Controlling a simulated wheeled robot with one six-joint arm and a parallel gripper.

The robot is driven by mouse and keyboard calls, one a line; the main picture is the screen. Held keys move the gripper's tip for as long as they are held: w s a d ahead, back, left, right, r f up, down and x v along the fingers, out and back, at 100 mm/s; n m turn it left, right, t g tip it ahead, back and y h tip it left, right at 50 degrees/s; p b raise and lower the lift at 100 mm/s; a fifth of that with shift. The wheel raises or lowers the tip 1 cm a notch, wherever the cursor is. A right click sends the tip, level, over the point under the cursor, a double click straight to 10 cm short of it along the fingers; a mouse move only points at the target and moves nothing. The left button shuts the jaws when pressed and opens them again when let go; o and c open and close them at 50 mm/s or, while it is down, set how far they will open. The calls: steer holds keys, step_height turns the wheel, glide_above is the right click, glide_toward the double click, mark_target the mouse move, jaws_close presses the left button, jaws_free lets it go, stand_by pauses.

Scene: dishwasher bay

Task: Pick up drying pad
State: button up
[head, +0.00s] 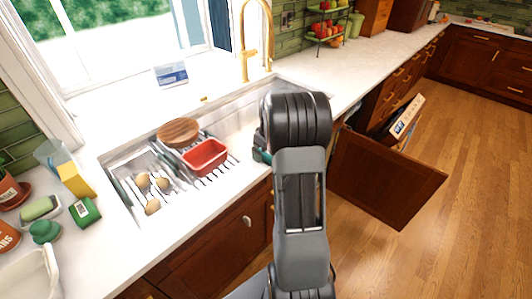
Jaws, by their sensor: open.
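I cannot pick out a drying pad with certainty in the head view. My arm stands upright across the middle of the picture and covers part of the sink's right end and the counter front. The jaws of my gripper are hidden behind it. A small dark and teal part (262,154) shows at the arm's left edge, by the sink's front rim; I cannot tell what it is. A green box (84,212) and a green and white oblong item (41,208) lie on the counter left of the sink.
The sink rack (216,177) holds a red tub (205,157), a round wooden board (178,132) and several potato-like items (152,207). A gold faucet (244,45) rises behind. An open brown door (385,180) juts over the floor at right. The wooden floor (460,130) beyond is clear.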

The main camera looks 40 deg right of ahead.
steer(key=shift+f, duration=0.25)
steer(key=shift+c, duration=0.3)
steer(key=c, duration=1)
steer(key=shift+r, duration=0.15)
steer(key=shift+r, duration=0.65)
steer(key=s+a+r+b, duration=0.2)
steer(key=s+r, duration=0.9)
steer(key=s, duration=0.3)
steer(key=shift+r+b, duration=0.25)
steer(key=shift+b, duration=0.15)
